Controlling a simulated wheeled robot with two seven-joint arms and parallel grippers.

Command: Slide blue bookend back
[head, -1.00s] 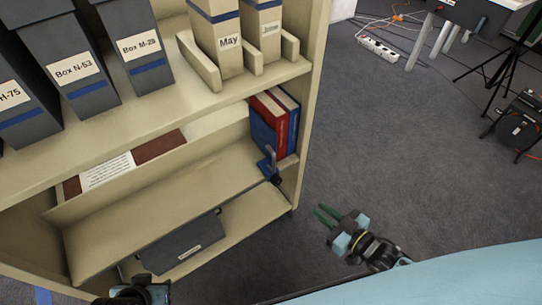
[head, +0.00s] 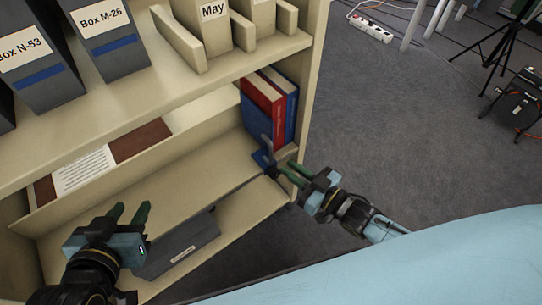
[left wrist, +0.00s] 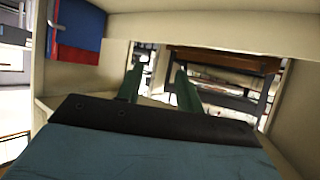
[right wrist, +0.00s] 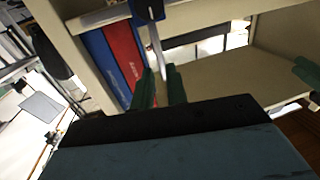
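The blue bookend (head: 262,158) stands at the right end of the middle shelf, in front of a red book (head: 263,102) and a blue book (head: 289,104). In the right wrist view the blue bookend (right wrist: 149,10) shows at the top, with a thin grey upright piece. My right gripper (head: 289,171) is just right of the bookend at the shelf end, fingers apart, with nothing visibly held; contact cannot be told. My left gripper (head: 130,208) is open and empty in front of the shelf, well left of the bookend.
Grey boxes (head: 108,40) and a file marked May (head: 213,22) stand on the upper shelf. A dark grey box (head: 180,243) is on the lower shelf. Open carpet (head: 400,120) lies right.

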